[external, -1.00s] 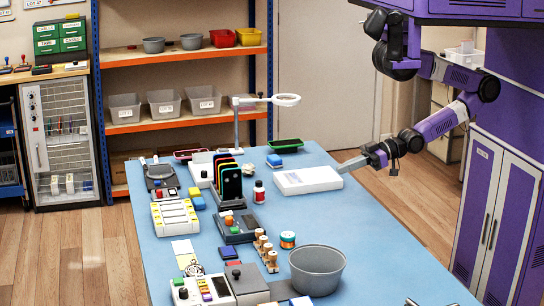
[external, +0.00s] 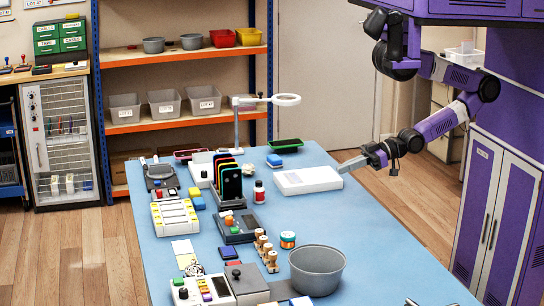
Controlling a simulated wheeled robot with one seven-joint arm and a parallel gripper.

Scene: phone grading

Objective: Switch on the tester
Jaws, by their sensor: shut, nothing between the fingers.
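I cannot tell for certain which device is the tester. A dark grey unit (external: 238,232) with an orange knob and a small green part sits mid-table on the blue table. A light box with coloured buttons (external: 195,293) stands at the near left edge, partly cut off by the frame. My gripper (external: 343,168) is shut and empty at the table's right edge. Its fingertips are beside the right end of a flat white box (external: 307,180); whether they touch it is unclear. It is well to the right of both devices.
A rack of phones (external: 230,182), a white tray with yellow strips (external: 175,217), wooden-handled stamps (external: 265,250) and a grey bowl (external: 317,269) crowd the left and front. A magnifier lamp (external: 237,125) stands behind. The blue table (external: 385,240) is clear at right.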

